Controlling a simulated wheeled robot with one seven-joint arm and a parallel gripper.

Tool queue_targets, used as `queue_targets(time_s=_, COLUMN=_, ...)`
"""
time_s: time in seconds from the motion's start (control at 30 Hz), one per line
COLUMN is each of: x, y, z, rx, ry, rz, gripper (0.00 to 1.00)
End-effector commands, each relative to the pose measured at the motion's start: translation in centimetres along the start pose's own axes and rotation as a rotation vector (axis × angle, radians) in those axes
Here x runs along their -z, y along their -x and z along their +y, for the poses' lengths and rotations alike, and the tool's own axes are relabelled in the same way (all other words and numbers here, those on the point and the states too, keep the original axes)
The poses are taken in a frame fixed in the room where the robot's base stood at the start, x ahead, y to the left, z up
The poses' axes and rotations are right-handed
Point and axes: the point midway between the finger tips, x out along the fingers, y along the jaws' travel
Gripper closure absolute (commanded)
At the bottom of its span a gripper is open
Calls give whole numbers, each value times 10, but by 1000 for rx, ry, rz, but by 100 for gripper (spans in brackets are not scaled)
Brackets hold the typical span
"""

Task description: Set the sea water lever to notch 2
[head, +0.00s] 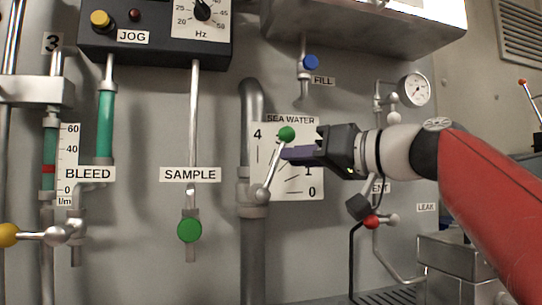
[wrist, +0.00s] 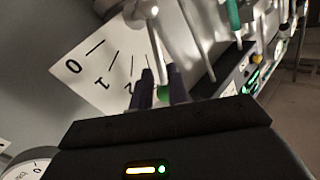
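The sea water lever is a metal rod with a green knob (head: 286,134), rising up and slightly right from its pivot on a vertical pipe. Its white scale plate (head: 290,190) shows 4 at upper left and 1 and 0 at right. The knob stands between the 4 and the 1; the numerals between are hidden by it and my gripper. My gripper (head: 288,153) reaches in from the right, its dark fingers just below the knob. In the wrist view the knob (wrist: 163,92) shows between the two separated fingers (wrist: 160,82); whether they press on it is unclear.
The SAMPLE lever with a green knob (head: 189,229) hangs to the left. The FILL valve with a blue knob (head: 311,62) is above. A red knob (head: 372,222) is below my gripper. A gauge (head: 415,89) and a metal hood (head: 370,25) are at upper right.

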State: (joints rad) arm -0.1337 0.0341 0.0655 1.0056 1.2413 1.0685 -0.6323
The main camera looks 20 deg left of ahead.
Motion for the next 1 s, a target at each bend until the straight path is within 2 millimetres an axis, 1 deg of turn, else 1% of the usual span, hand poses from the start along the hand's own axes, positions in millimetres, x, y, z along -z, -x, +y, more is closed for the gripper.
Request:
queue_targets(time_s=0.03, x=2, y=-10, z=-1, rx=3, ry=-2, rz=-2, gripper=84)
queue_targets(time_s=0.13, x=1, y=-26, z=-1, rx=4, ry=-3, rz=-2, gripper=84)
queue_targets(time_s=0.2, x=2, y=-35, z=0, rx=1, ry=-2, rz=-2, gripper=84)
queue_targets(time_s=0.33, x=1, y=-45, z=0, rx=0, ry=-1, rz=0, gripper=84)
queue_targets(time_s=0.43, x=0, y=-48, z=0, rx=-1, ry=-1, rz=0, gripper=84)
queue_targets(time_s=0.63, x=0, y=-49, z=0, rx=-1, ry=0, rz=0, gripper=84)
queue_targets(time_s=0.67, x=0, y=-48, z=0, rx=-1, ry=0, rz=0, gripper=85)
queue_targets(time_s=0.77, x=0, y=-48, z=0, rx=-1, ry=0, rz=0, gripper=98)
queue_targets(time_s=0.8, x=0, y=-48, z=0, rx=-1, ry=0, rz=0, gripper=100)
queue_targets(time_s=1.0, x=0, y=-48, z=0, rx=-1, ry=0, rz=0, gripper=100)
